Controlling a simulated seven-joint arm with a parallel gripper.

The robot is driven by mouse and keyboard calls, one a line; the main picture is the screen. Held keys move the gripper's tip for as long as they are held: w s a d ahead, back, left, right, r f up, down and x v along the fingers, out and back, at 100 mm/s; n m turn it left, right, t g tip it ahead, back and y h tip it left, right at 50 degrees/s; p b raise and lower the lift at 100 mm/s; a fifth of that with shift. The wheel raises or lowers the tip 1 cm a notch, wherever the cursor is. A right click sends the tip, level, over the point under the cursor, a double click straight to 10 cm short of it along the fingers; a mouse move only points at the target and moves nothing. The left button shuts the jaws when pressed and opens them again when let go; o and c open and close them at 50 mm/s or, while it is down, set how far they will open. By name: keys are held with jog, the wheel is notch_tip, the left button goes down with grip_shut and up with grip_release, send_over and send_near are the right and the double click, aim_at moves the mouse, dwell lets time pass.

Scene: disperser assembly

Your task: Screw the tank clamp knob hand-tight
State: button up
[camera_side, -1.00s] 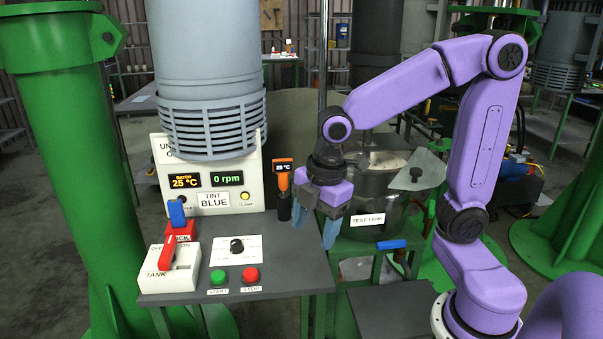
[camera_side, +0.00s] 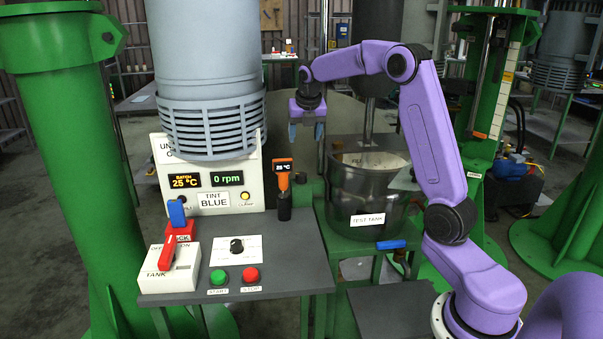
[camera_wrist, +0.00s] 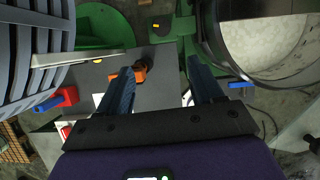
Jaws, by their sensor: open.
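My gripper (camera_side: 306,132) is open and empty, fingers pointing down, above the back right corner of the grey console and left of the test tank. The wrist view shows its two blue fingers (camera_wrist: 160,68) spread, with nothing between them. The steel test tank (camera_side: 368,195) stands to the right, and its round rim (camera_wrist: 213,50) shows at upper right in the wrist view. A green block (camera_side: 311,189) sits at the tank's left side, below my gripper. I cannot clearly make out the clamp knob. A yellow lamp labelled clamp (camera_side: 245,195) is on the panel.
The orange thermometer (camera_side: 283,165) stands in a black holder just left below my gripper. The large grey slotted cylinder (camera_side: 210,90) hangs to the left. A vertical shaft (camera_side: 368,122) enters the tank. A blue handle (camera_side: 391,244) sticks out below the tank.

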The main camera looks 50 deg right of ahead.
send_near(301, 174)
jog(key=x, duration=0.8)
jog(key=shift+f, duration=0.35)
jog(key=c, duration=1.1)
